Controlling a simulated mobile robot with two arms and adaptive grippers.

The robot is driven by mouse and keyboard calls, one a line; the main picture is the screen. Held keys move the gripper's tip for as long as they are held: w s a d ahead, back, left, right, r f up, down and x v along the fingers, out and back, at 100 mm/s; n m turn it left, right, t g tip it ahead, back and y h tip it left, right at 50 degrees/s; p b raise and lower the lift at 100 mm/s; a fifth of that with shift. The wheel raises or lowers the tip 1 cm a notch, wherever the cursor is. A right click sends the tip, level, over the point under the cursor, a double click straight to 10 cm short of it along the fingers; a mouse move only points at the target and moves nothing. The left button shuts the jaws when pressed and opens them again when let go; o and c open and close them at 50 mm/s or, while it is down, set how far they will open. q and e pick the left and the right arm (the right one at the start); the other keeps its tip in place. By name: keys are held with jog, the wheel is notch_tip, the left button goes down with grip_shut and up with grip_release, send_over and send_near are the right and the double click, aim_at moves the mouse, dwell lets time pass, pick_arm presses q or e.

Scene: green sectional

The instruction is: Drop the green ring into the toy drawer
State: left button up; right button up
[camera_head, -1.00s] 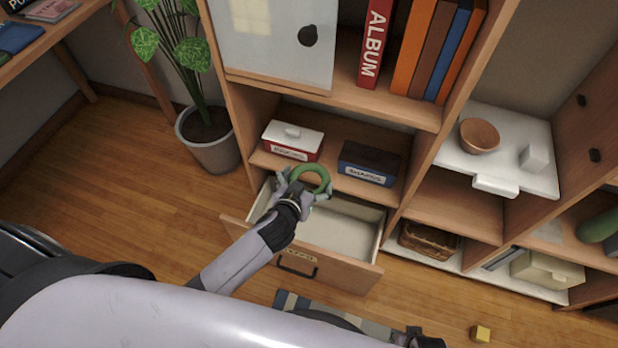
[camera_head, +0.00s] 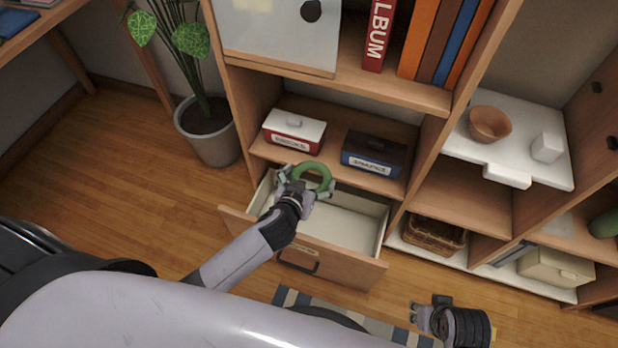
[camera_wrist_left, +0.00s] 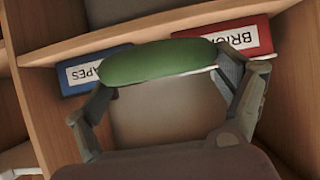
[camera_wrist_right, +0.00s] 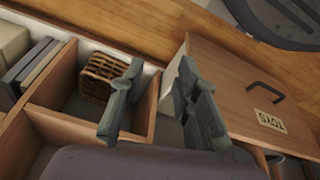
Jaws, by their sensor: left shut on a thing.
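The green ring (camera_head: 318,172) is in my left gripper (camera_head: 306,184), over the back left part of the open toy drawer (camera_head: 345,228). In the left wrist view the ring (camera_wrist_left: 160,62) lies across between the two fingers (camera_wrist_left: 168,85). The drawer's inside looks empty where it shows; its left part is hidden by my arm. In the right wrist view the drawer front (camera_wrist_right: 235,85) carries a TOYS label. My right gripper (camera_head: 418,313) is low, right of the drawer front. Its fingers (camera_wrist_right: 155,105) stand apart with nothing between them.
Above the drawer, a red and white box (camera_head: 294,131) and a blue box (camera_head: 373,153) sit on a shelf. A wicker basket (camera_head: 433,235) stands in the cubby right of the drawer. A potted plant (camera_head: 208,135) stands left of the shelf unit. The floor at left is clear.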

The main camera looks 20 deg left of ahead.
pick_arm(q)
jog(key=shift+f+b, duration=0.7)
jog(key=shift+f, duration=0.15)
pick_arm(e)
notch_tip(320, 180, up, 6)
jog(key=shift+s+r, duration=0.2)
jog(key=shift+s, duration=0.1)
jog(key=shift+d, duration=0.1)
pick_arm(q)
jog(key=o, duration=1)
jog(key=shift+c, duration=0.2)
jog(key=shift+s, duration=0.1)
jog(key=v, duration=1.2)
